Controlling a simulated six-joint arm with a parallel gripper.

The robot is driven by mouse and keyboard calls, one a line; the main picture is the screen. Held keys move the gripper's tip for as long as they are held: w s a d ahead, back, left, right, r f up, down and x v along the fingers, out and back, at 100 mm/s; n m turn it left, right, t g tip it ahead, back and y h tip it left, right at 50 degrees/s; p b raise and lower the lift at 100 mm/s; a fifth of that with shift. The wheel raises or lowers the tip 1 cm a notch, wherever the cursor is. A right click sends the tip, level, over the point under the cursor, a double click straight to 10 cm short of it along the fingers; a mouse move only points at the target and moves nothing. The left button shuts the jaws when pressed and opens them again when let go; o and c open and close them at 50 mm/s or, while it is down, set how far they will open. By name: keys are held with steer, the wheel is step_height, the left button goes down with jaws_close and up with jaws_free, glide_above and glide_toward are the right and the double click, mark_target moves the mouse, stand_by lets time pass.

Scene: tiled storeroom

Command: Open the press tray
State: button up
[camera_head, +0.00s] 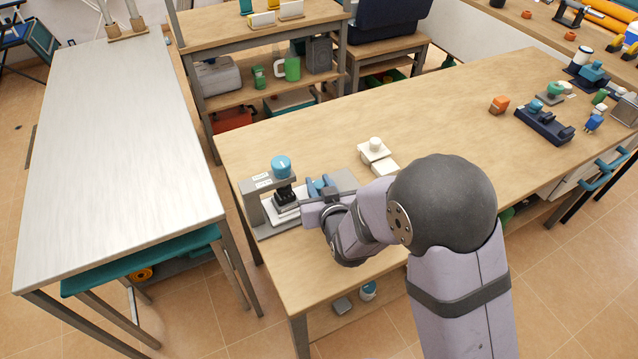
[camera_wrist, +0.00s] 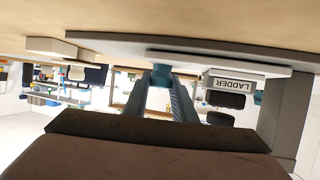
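The press (camera_head: 252,205) stands on the near left corner of the wooden table, with a grey frame, a blue knob (camera_head: 281,166) on top and a black ram below it. Its pale press tray (camera_head: 283,214) lies low under the ram and is partly hidden. My gripper (camera_head: 319,186) is low at the right side of the press, beside the tray.
A white block with a round knob (camera_head: 375,149) stands right of the press, behind my arm. The middle of the wooden table is clear. A bare pale table (camera_head: 120,130) stands at the left.

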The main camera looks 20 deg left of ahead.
jaws_close()
steer(key=shift+w+d+b, duration=0.5)
steer(key=shift+w+d, duration=0.9)
steer(key=shift+d, duration=0.05)
steer(key=o, duration=0.8)
jaws_free()
steer(key=shift+o, duration=0.2)
steer(key=shift+s, duration=0.1)
steer(key=shift+v, duration=3.6)
steer(key=shift+c, duration=0.3)
